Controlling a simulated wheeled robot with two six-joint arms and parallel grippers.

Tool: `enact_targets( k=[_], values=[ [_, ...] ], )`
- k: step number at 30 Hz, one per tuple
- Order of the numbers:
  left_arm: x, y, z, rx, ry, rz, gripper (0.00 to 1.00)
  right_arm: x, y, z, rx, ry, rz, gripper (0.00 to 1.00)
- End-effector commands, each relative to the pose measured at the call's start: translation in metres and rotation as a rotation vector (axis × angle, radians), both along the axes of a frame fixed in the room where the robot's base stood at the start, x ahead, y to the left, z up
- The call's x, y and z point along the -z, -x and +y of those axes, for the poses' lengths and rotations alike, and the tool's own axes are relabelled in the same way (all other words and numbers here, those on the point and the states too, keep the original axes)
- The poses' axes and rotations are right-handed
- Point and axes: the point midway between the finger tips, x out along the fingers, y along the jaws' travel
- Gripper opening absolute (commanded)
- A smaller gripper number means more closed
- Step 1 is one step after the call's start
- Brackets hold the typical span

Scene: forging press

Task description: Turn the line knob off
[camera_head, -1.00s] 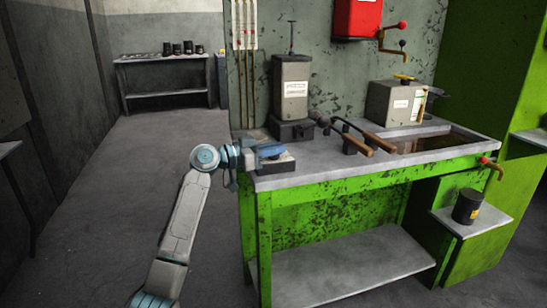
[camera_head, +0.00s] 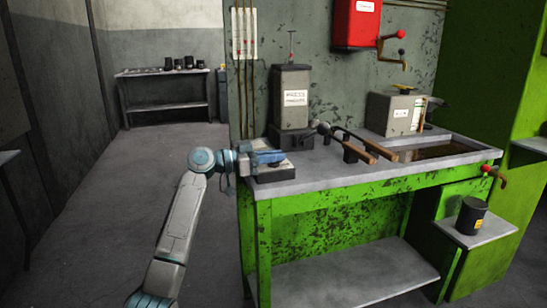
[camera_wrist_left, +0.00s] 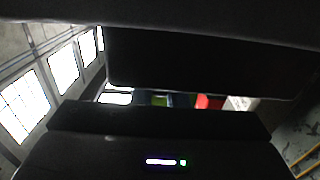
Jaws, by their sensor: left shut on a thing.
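My left gripper (camera_head: 268,157) reaches in from the left at the near left corner of the bench. It sits over a small dark box (camera_head: 275,174) on the bench top. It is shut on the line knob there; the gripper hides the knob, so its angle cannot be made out. In the left wrist view, dark surfaces fill most of the picture and the knob cannot be told apart. My right gripper does not show.
The green bench (camera_head: 330,188) holds a grey press-marked box (camera_head: 290,98), wooden-handled tongs (camera_head: 370,147) and a grey box (camera_head: 393,113). A red box (camera_head: 356,24) with a crank hangs on the wall. A black canister (camera_head: 471,216) stands on a side shelf. The floor at left is clear.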

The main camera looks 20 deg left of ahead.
Motion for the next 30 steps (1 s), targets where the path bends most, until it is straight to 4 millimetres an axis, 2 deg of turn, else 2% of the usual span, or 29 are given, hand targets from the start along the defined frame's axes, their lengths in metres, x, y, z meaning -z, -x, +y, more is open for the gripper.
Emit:
enact_targets(
  k=[5,6,9,20,30],
  values=[
    [0.001,0.0,0.0,0.001,0.0,0.001,0.0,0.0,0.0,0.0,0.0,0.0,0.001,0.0],
    [0.001,0.0,0.0,0.002,0.0,0.001,0.19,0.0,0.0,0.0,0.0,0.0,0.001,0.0],
    [0.001,0.0,0.0,0.001,0.0,0.001,0.35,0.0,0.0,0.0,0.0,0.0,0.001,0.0],
    [0.001,0.003,0.005,0.0,-0.001,0.001,0.35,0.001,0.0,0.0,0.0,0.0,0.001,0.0],
    [0.003,0.038,0.059,-0.002,-0.004,0.001,0.35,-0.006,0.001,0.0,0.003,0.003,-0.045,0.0]
  ],
)
